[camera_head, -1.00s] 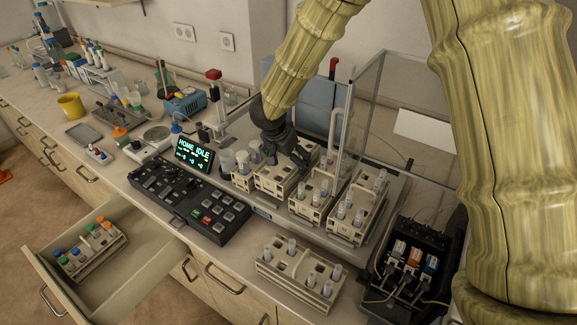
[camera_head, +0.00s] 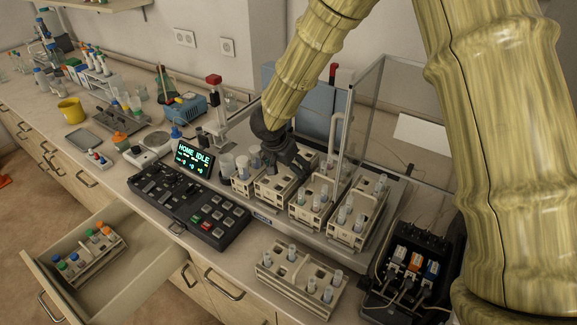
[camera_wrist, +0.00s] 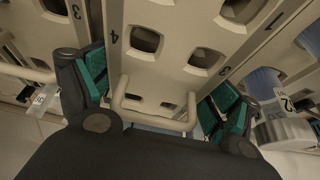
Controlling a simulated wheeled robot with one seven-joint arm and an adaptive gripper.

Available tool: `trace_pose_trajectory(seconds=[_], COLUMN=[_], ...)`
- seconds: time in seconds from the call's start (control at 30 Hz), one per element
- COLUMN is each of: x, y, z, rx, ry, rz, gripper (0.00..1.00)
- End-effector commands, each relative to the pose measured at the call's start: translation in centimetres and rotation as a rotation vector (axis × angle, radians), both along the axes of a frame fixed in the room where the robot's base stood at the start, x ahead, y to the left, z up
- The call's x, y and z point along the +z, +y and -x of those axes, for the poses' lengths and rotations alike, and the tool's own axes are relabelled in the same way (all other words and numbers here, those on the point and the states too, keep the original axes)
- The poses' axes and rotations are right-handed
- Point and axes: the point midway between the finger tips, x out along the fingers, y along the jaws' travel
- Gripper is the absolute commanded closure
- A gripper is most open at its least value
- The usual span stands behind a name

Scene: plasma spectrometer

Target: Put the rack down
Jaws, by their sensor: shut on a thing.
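My gripper (camera_head: 288,168) is shut on a beige tube rack (camera_head: 277,188) in the back row of the tray (camera_head: 262,213). In the wrist view, its green-padded fingers (camera_wrist: 153,95) close on the rack's handle (camera_wrist: 155,112). The held rack's top (camera_wrist: 145,72) shows several empty square holes and the number 4. It looks level and in line with its neighbours. Whether its underside touches the tray is hidden.
Tube racks stand close on the left (camera_head: 242,185) and right (camera_head: 318,200) of the held rack. Another stands at far right (camera_head: 357,215), by a clear upright panel (camera_head: 375,110). A loose rack (camera_head: 300,280) stands in front. The drawer (camera_head: 130,290) is open.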

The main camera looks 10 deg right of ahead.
Motion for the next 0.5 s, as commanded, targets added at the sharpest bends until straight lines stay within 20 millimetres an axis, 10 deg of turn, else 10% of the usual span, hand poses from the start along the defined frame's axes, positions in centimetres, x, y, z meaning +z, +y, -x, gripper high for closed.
trace_pose_trajectory(seconds=[0.5], x=[0.07], y=[0.03], z=[-0.04], rx=[0.000], ry=[-0.001], rz=[0.000], gripper=[0.00])
